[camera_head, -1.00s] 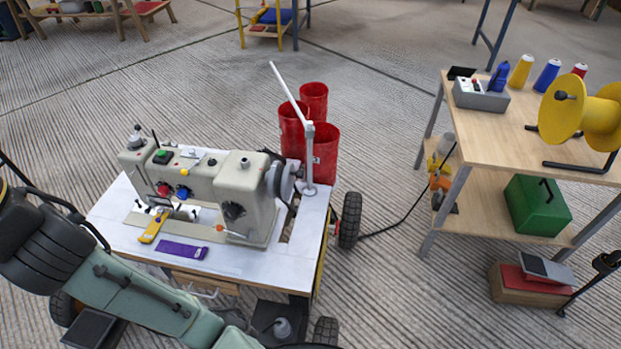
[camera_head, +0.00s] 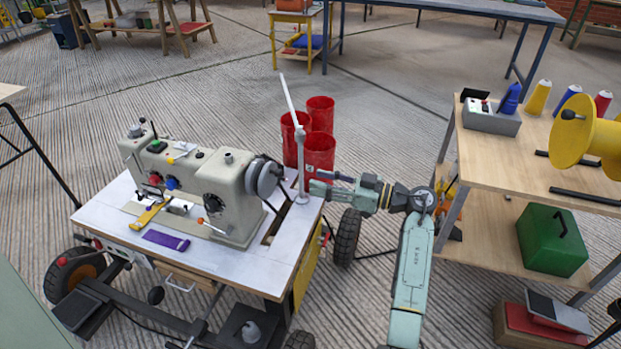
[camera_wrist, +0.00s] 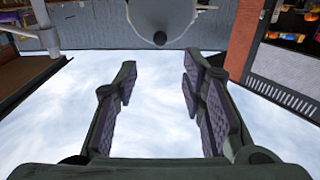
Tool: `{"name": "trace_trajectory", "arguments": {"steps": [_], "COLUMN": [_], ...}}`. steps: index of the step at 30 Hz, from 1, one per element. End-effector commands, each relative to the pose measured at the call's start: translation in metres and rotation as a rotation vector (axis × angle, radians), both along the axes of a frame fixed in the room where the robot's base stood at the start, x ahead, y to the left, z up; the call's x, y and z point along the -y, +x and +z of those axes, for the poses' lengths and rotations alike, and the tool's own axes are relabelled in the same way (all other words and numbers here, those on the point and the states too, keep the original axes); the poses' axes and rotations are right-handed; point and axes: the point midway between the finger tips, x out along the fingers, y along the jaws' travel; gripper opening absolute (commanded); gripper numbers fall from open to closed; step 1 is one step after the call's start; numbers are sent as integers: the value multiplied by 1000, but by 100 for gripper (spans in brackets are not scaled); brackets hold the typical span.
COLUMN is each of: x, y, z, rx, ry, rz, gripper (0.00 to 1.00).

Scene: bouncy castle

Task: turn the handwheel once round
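The handwheel (camera_head: 266,177) is a grey disc on the right end of the cream sewing machine (camera_head: 215,185).
A white upright post (camera_head: 299,155) stands on the table (camera_head: 130,215) between handwheel and gripper in the head view; the post shows at the left in the wrist view (camera_wrist: 45,25). Red bins (camera_head: 318,150) stand behind. A wooden bench (camera_head: 500,150) is at the right.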

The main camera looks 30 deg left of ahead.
Motion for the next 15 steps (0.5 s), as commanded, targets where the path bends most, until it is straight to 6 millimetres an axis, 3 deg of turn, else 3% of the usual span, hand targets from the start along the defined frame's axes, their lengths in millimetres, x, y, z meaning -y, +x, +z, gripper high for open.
{"name": "trace_trajectory", "arguments": {"steps": [5, 15], "x": [-15, -77], "y": [-5, -20], "z": [-3, -2], "rx": [-11, -8], "ry": [-12, -9], "rz": [5, 4], "gripper": [38, 38]}}
